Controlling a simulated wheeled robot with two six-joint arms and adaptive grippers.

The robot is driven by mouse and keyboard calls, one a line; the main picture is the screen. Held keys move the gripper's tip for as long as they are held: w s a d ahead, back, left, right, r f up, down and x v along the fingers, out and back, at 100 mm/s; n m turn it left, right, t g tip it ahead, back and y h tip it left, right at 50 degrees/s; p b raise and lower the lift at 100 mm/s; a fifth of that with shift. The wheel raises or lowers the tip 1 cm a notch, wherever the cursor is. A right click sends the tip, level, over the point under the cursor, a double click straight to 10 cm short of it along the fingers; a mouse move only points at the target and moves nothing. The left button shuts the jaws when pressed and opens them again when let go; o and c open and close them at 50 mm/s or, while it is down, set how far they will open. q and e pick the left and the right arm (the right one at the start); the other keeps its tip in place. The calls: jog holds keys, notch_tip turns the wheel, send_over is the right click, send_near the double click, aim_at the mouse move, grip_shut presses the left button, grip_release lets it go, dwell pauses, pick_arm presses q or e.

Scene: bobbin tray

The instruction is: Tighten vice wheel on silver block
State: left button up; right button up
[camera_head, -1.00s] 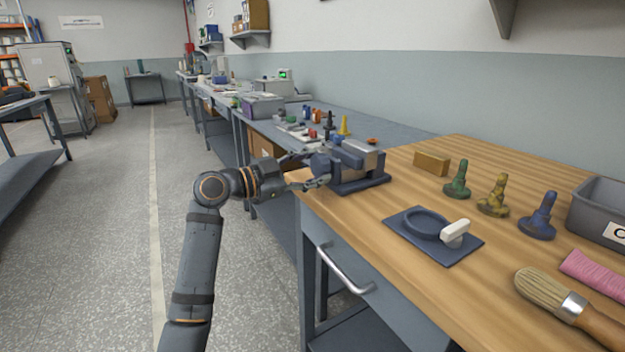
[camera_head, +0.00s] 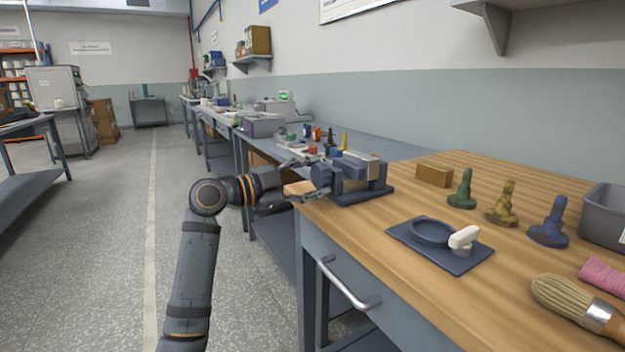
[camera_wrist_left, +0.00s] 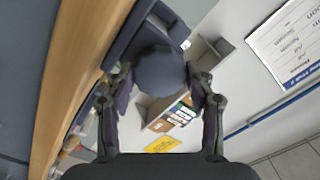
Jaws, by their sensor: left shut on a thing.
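The dark blue vice (camera_head: 362,190) stands at the left end of the wooden workbench, with the silver block (camera_head: 362,160) between its jaws at the top. My left gripper (camera_head: 322,178) is at the vice's left side, shut on the vice wheel. In the left wrist view the wheel (camera_wrist_left: 160,75) is a dark blue, lobed disc with a finger of my gripper (camera_wrist_left: 163,90) on each side. The wheel is mostly hidden by my fingers in the head view. My right gripper is not in view.
On the wooden bench (camera_head: 400,210) are a brass block (camera_head: 434,175), several coloured spindle-like pieces, a blue plate (camera_head: 440,258) with a ring and white knob, a brush (camera_head: 575,303) and a grey bin (camera_head: 606,217). A drawer handle (camera_head: 348,285) juts out in front.

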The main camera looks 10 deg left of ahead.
pick_arm(q)
jog(key=o, duration=1.2)
jog(key=shift+s, duration=0.15)
jog(key=shift+c, duration=0.2)
jog(key=v, duration=1.2)
